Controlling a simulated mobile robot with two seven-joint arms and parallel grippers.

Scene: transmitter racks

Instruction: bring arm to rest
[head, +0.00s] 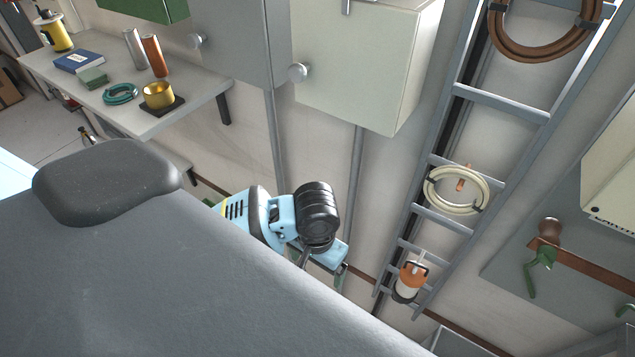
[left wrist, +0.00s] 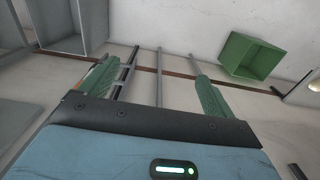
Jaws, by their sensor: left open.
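My left arm shows in the middle of the head view, with a black round joint and light blue links. My left gripper (head: 340,276) is at the lower end of that arm, in front of the wall and left of the ladder-like rack. In the left wrist view the left gripper (left wrist: 155,80) has two green fingers spread wide apart, with nothing between them but the wall and thin pipes behind. My right gripper is not in view.
A white cabinet (head: 355,65) hangs above the arm. The cable ladder (head: 441,222) carries coiled cables and an orange-white lantern (head: 410,280). A green open box (left wrist: 250,56) shows in the wrist view.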

